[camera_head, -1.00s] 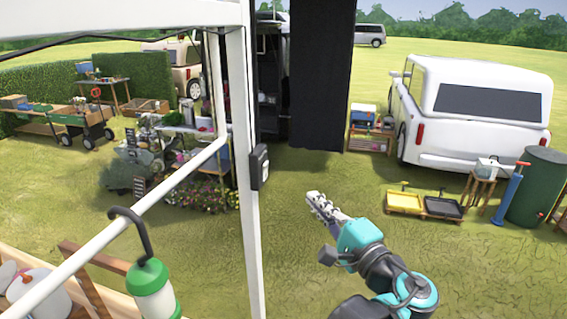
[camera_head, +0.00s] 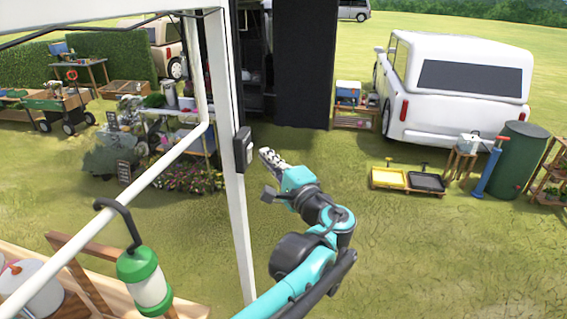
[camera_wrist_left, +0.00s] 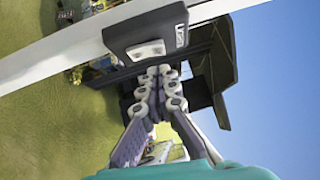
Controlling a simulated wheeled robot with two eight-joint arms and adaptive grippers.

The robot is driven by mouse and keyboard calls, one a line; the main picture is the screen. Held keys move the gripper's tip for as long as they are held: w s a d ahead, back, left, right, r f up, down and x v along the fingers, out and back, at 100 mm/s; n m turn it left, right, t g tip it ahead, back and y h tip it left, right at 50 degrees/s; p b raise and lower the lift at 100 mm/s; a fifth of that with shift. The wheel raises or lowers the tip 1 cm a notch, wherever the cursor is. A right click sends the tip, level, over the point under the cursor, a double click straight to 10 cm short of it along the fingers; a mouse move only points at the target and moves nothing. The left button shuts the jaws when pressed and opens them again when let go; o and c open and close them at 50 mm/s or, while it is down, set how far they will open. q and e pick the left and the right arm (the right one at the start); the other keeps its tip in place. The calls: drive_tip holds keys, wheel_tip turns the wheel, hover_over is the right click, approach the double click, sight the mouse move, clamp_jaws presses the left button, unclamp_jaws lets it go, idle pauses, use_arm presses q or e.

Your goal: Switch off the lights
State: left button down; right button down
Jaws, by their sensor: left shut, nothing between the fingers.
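A dark switch box (camera_head: 242,149) with a light rocker is mounted on the white upright post (camera_head: 228,130) in the head view. It also shows large in the left wrist view (camera_wrist_left: 125,31), with its pale rocker facing the gripper. My left gripper (camera_head: 266,154) is just right of the box, its shut fingers pointing toward it. In the left wrist view the fingertips (camera_wrist_left: 159,72) are together and empty, a little below the box, with a gap visible. My right gripper is not in view.
A green and white lantern (camera_head: 146,280) hangs from a dark hook on the slanted white rail. A wooden counter (camera_head: 80,285) stands at the lower left. Open grass lies to the right, before trays and a white pickup (camera_head: 440,90).

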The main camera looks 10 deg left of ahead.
use_arm(q)
drive_tip(key=shift+s+a+r, duration=0.1)
drive_tip(key=shift+a, duration=0.35)
drive_tip(key=shift+s+a+r, duration=0.1)
drive_tip(key=shift+a, duration=0.35)
drive_tip(key=shift+w+d, duration=0.1)
drive_tip(key=shift+w, duration=0.05)
drive_tip(key=shift+a+r+p, duration=0.2)
drive_tip(key=shift+a+p, duration=0.05)
drive_tip(key=shift+p, duration=0.2)
drive_tip(key=shift+f, duration=0.1)
drive_tip(key=shift+n, duration=0.3)
